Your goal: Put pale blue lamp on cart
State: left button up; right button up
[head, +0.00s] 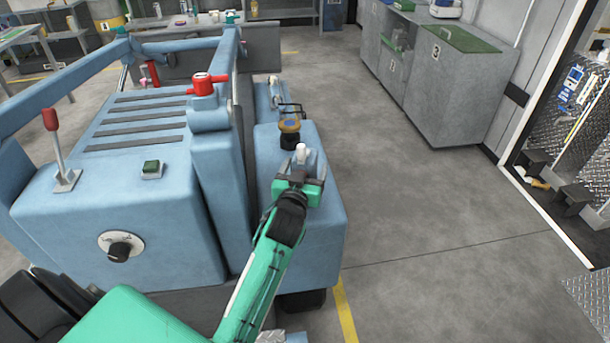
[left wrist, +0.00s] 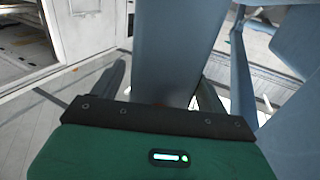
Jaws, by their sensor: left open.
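A pale blue wheeled machine (head: 130,215), which may be the cart, fills the left of the head view. My left gripper (head: 299,165) is open above its right-hand blue block (head: 310,215). A small white-topped piece (head: 301,152) shows between or just behind the fingers; I cannot tell whether it is the lamp. A small amber and black item (head: 289,132) stands just beyond. In the left wrist view, a blue-grey upright shape (left wrist: 168,50) rises beyond the green palm. No lamp can be made out for certain. My right gripper is out of view.
A red valve-like part (head: 205,84) and a red-knobbed lever (head: 57,140) stand up from the machine. Grey cabinets (head: 440,85) line the back right. The concrete floor (head: 430,220) to the right is clear.

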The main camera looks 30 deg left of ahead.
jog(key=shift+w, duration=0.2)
pick_arm(q)
jog(key=shift+c, duration=0.8)
jog(key=c, duration=1.3)
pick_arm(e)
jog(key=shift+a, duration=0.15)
pick_arm(q)
jog(key=shift+r, duration=0.2)
